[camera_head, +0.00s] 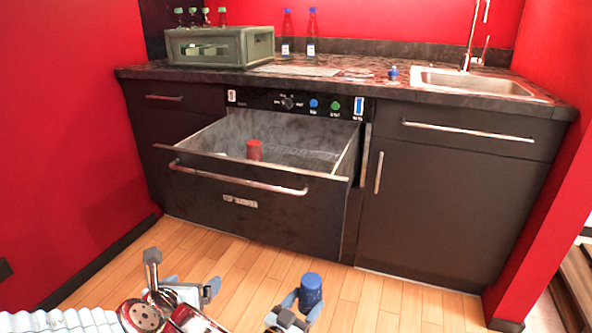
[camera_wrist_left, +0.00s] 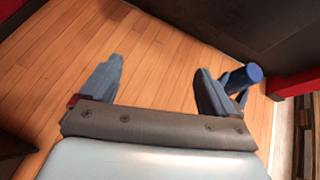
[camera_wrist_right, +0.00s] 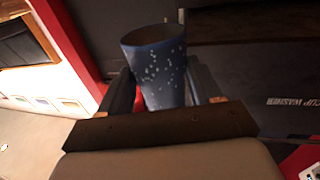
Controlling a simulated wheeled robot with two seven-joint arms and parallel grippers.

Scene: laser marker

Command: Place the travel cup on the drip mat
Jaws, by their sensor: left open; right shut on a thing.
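A blue cup with white specks, which looks like the travel cup (camera_head: 311,290), is held in my right gripper (camera_head: 296,306), low in front of the cabinets. In the right wrist view the cup (camera_wrist_right: 160,75) sits between the closed fingers with its rim showing. It also shows in the left wrist view (camera_wrist_left: 244,76). My left gripper (camera_wrist_left: 155,88) is open and empty, to the left of the cup; in the head view it is low over the floor (camera_head: 193,291). A flat grey patch on the counter, apparently the drip mat (camera_head: 297,70), lies behind the open drawer.
The washer drawer (camera_head: 240,200) is pulled out, with a red cup (camera_head: 254,150) inside. On the counter (camera_head: 210,76) stand a green crate (camera_head: 220,47) with bottles, two bottles (camera_head: 287,36), a small blue-topped item (camera_head: 393,73) and a sink (camera_head: 470,82).

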